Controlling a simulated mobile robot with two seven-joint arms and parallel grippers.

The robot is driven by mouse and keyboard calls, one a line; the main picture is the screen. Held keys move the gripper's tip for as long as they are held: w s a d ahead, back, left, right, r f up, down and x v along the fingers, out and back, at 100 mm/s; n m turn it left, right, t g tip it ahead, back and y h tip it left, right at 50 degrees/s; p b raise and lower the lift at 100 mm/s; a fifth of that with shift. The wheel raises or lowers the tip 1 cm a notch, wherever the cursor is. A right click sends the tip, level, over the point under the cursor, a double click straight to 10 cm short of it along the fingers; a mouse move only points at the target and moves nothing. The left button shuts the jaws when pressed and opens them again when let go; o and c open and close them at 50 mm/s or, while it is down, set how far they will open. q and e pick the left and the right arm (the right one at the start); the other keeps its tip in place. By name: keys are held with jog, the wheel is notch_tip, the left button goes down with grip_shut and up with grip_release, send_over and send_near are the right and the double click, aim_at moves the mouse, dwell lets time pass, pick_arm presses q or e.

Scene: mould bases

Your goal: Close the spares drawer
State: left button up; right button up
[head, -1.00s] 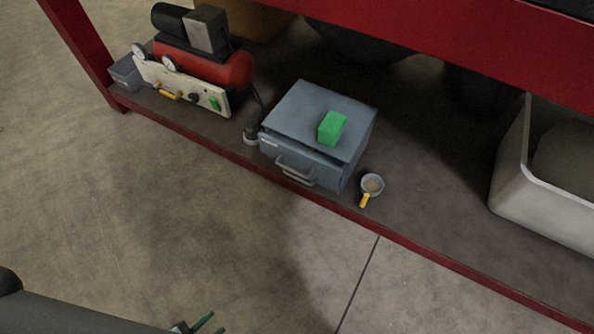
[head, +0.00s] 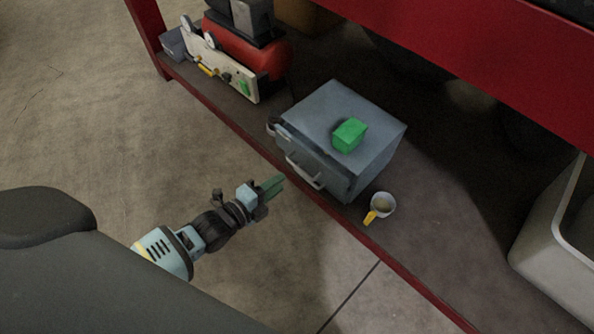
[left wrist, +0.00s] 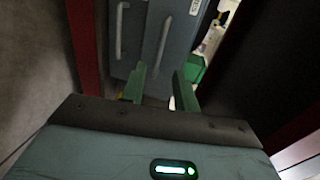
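The blue-grey drawer cabinet (head: 345,110) stands on the low shelf of the red bench. Its drawer front (head: 318,168) faces me and has a grey bar handle (head: 303,172). In the left wrist view two front panels show, each with a bar handle; the labelled right panel (left wrist: 180,35) appears to stand slightly out, but how far is unclear. My left gripper (head: 277,184) is in front of the cabinet, apart from the handle. Its green fingers are spread and empty in the left wrist view (left wrist: 160,88). My right gripper is out of view.
A green block (head: 350,135) lies on the cabinet top. A small cup (head: 383,204) with a yellow handle stands right of the cabinet. A red compressor (head: 250,55) is at the left, a pale bin (head: 555,260) at the right. The red shelf edge (head: 400,280) runs along the front.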

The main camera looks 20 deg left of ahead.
pick_arm(q)
jog(key=b+x, duration=0.3)
jog(key=x, duration=0.4)
jog(key=shift+w, duration=0.15)
jog(key=shift+c, duration=0.3)
jog(key=c, duration=0.5)
grip_shut()
